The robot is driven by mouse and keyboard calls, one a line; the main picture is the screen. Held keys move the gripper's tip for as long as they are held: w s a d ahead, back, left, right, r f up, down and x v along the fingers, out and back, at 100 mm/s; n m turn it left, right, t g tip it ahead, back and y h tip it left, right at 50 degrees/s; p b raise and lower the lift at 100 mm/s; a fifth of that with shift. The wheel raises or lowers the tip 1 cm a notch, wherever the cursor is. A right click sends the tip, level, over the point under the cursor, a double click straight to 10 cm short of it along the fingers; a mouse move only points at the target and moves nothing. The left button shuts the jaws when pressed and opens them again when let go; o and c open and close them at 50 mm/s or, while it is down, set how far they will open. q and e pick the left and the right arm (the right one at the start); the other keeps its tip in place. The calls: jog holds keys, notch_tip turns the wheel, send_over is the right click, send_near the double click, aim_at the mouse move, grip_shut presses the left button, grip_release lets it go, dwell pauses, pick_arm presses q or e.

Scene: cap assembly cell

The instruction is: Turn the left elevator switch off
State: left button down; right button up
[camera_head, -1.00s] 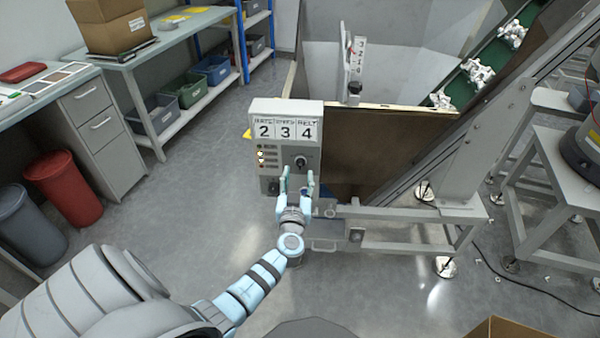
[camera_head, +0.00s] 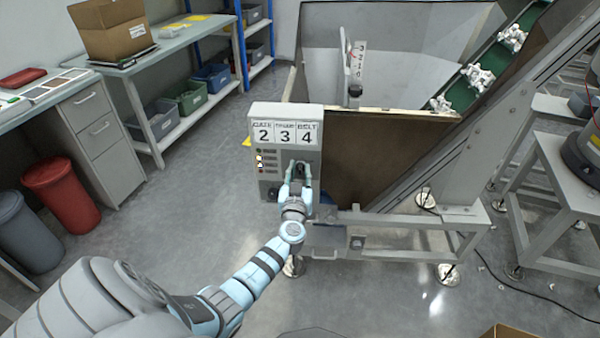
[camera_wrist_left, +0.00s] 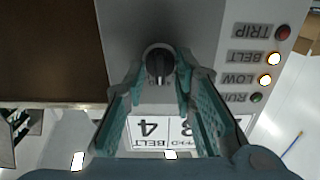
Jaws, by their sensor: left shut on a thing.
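The grey control box (camera_head: 286,113) stands in the middle of the head view, with the numbers 2, 3 and 4 on its top panel. A black rotary switch knob (camera_wrist_left: 158,64) on its face shows in the left wrist view, under the BELT 4 label. My left gripper (camera_head: 301,168) has reached the box front, and its teal fingers lie on both sides of the knob, shut on it. In the left wrist view my left gripper (camera_wrist_left: 160,70) frames the knob, whose pointer line runs roughly along the fingers. My right gripper is not in view.
Beside the knob, the BELT lamp (camera_wrist_left: 274,59) and LOW lamp (camera_wrist_left: 265,80) glow; the TRIP lamp (camera_wrist_left: 282,32) looks dull red. A brown hopper wall (camera_head: 365,155) adjoins the box. The green belt (camera_head: 462,92) carries white parts. Floor left of the box is clear.

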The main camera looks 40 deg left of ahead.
pick_arm(q)
jog(key=n+p, duration=0.1)
jog(key=n, duration=0.2)
jog(key=n+p, duration=0.1)
jog(key=n, duration=0.2)
jog(key=shift+a, duration=0.1)
jog(key=shift+s+f+n, duration=0.1)
jog(key=shift+n, duration=1.3)
jog(key=c, duration=1.4)
grip_release()
jog(key=shift+o, duration=0.2)
